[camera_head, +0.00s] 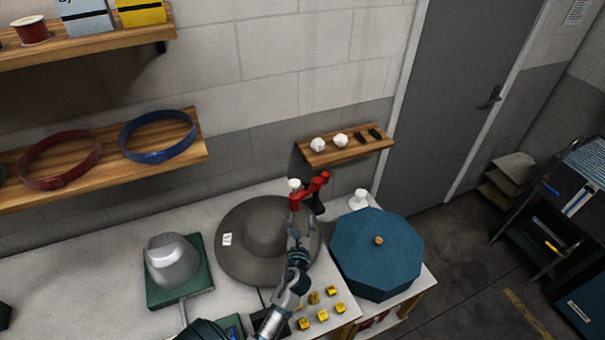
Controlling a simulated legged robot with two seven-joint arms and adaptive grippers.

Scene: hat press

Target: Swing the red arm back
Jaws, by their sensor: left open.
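The red arm (312,190) stands at the back of the white table, behind the hat, with a white knob at its left end and a dark base at its right. My left gripper (296,222) reaches up from the bottom of the view, over the right part of the grey wide-brimmed hat (247,245). Its open fingers are just below the red arm's left end. I cannot tell whether they touch it. My right gripper is not in view.
A blue octagonal box (375,250) stands right of the hat, with a small white stand (358,200) behind it. A silver hat form (172,260) on a green base is at left. Wall shelves (350,150) hang behind.

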